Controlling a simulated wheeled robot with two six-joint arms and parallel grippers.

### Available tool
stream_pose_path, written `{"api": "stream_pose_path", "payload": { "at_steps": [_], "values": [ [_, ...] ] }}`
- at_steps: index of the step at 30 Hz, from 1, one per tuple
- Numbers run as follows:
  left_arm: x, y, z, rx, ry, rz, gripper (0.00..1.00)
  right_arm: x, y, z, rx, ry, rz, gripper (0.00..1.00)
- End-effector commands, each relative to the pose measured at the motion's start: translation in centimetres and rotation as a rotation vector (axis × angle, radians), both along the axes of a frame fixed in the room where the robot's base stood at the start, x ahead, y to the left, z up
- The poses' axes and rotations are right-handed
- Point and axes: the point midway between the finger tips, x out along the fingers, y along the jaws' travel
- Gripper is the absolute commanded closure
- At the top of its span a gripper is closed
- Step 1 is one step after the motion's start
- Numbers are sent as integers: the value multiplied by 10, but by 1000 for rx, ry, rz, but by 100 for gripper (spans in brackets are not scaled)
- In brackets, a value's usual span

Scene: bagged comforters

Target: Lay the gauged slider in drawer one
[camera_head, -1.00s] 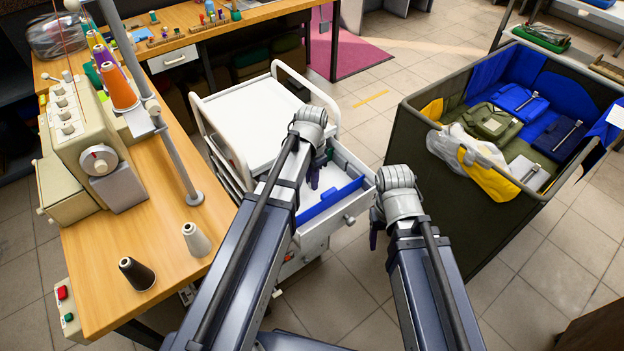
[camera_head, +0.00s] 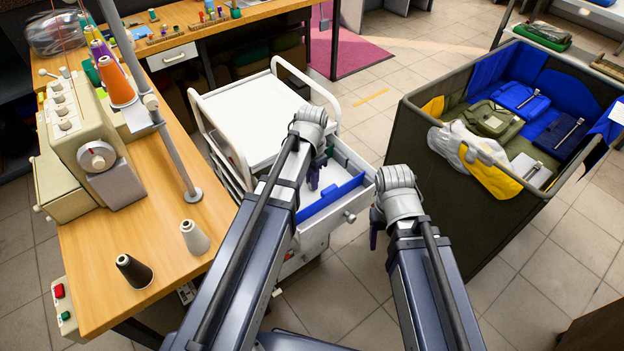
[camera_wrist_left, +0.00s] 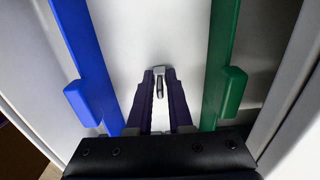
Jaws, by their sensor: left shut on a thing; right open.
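The gauged slider (camera_wrist_left: 158,79) is a small silver metal piece with a dark bar, seen between the fingertips of my left gripper in the left wrist view. My left gripper (camera_head: 315,178) is shut on it and points down into the open top drawer (camera_head: 325,232) of the white cart. The pale drawer floor (camera_wrist_left: 175,30) lies beyond the fingertips, between a blue divider (camera_wrist_left: 82,55) and a green divider (camera_wrist_left: 222,60). I cannot tell whether the slider touches the floor. The head view hides the slider. My right gripper (camera_head: 373,236) is open beside the drawer, partly hidden by its arm.
The cart's white top (camera_head: 255,118) is clear. The sewing table (camera_head: 140,215) with its machine and thread cones stands at left. A dark bin (camera_head: 450,195) of bagged comforters stands at right, with a yellow and white item over its edge. Floor shows between cart and bin.

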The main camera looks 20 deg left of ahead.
Motion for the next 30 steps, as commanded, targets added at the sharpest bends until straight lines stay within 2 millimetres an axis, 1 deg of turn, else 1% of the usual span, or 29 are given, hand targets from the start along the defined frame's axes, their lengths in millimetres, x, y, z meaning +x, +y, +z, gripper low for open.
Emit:
{"api": "stream_pose_path", "payload": {
  "at_steps": [14,15,21,23,24,28,29,30],
  "values": [
    [0,0,-8,0,0,0,100,0,0,-8,0,0,0,39],
    [0,0,-7,0,0,0,77,0,0,-7,0,0,0,39],
    [0,0,-7,0,0,0,55,0,0,-7,0,0,0,39],
    [0,0,-7,0,0,0,48,0,0,-7,0,0,0,39],
    [0,0,-7,0,0,0,47,0,0,-7,0,0,0,39],
    [0,0,-7,0,0,0,47,0,0,-7,0,0,0,39],
    [0,0,-7,0,0,0,46,0,0,-7,0,0,0,39],
    [0,0,-7,0,0,0,41,0,0,-7,0,0,0,39]
  ]
}}
